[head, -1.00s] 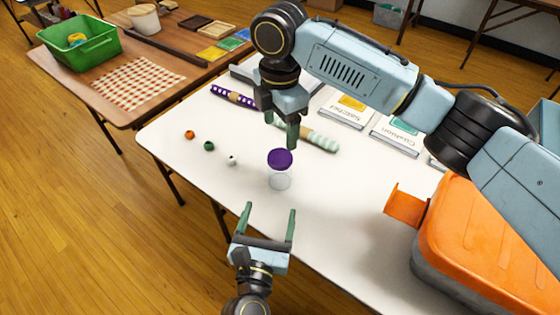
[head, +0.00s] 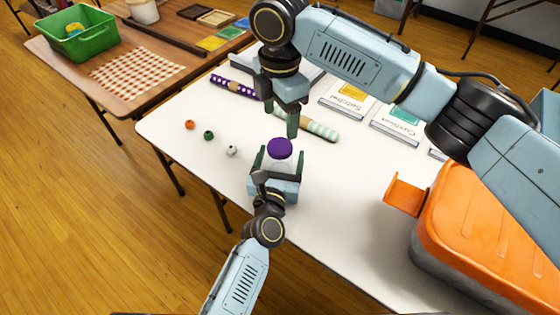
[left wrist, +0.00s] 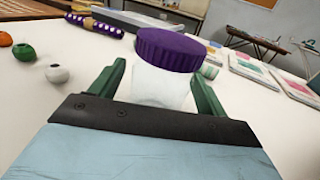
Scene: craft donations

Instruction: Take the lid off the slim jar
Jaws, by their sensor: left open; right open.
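The slim jar is clear, upright on the white table, with a purple lid (head: 280,149) on top. In the left wrist view its frosted-looking body (left wrist: 163,88) and ridged purple lid (left wrist: 170,50) show. My left gripper (head: 279,161) is open, with its green fingers on either side of the jar body, below the lid. In the left wrist view, gaps seem to show beside the jar. In the head view the gripper hides most of the body. My right gripper (head: 290,122) points down just above and behind the lid, apart from it, and is open.
Orange, green and white beads (head: 232,150) lie left of the jar. A purple dotted roll (head: 235,87) and a pale green striped roll (head: 318,129) lie behind. Labelled boxes (head: 396,125) are at back right. An orange-lidded case (head: 490,230) stands at the right.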

